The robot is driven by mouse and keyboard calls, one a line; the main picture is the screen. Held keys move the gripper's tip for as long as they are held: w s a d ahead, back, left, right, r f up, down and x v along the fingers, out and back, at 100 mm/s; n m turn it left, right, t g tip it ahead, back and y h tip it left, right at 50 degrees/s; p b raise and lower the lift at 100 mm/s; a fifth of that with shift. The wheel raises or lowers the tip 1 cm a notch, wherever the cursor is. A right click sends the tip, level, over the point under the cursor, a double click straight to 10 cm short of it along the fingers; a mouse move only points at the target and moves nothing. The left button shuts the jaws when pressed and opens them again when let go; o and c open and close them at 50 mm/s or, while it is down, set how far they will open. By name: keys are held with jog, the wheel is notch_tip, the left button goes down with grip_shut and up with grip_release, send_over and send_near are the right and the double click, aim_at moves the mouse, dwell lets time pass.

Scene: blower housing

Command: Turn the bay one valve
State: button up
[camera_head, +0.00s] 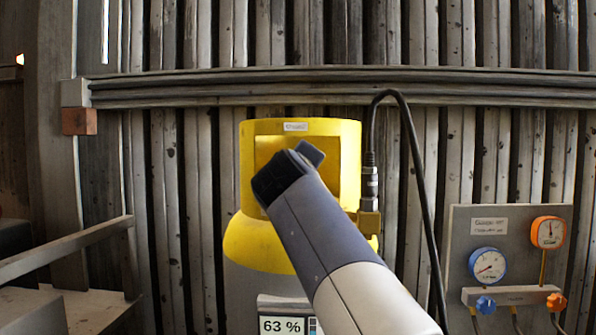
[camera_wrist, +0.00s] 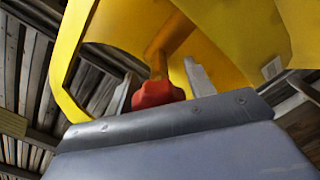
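A yellow guard (camera_head: 258,235) tops a grey gas cylinder (camera_head: 240,290); the label over its opening is too small to read. In the head view my arm covers most of that opening and the valve is hidden. In the wrist view a red valve knob (camera_wrist: 157,94) sits on a brass-yellow stem (camera_wrist: 162,50) inside the guard. My gripper (camera_wrist: 160,82) has one grey finger on each side of the knob, with visible gaps, so it looks open. The knob's lower part is hidden behind my gripper body; I cannot tell how deep the fingers reach around it.
A black hose (camera_head: 415,150) rises from a brass fitting (camera_head: 369,222) right of the guard and loops down. A gauge panel (camera_head: 510,245) stands at right. A display reading 63 % (camera_head: 281,326) is low on the cylinder. A rail (camera_head: 200,91) crosses the ribbed wall.

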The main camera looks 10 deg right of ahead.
jog(key=shift+o, duration=1.1)
jog(key=shift+s, duration=0.1)
jog(key=b+v, duration=0.2)
jog(key=v, duration=0.8)
jog(key=shift+s, duration=0.3)
jog(key=shift+a+r, duration=0.1)
jog(key=p+x, duration=0.2)
jog(key=x, duration=0.9)
jog(key=shift+s, duration=0.1)
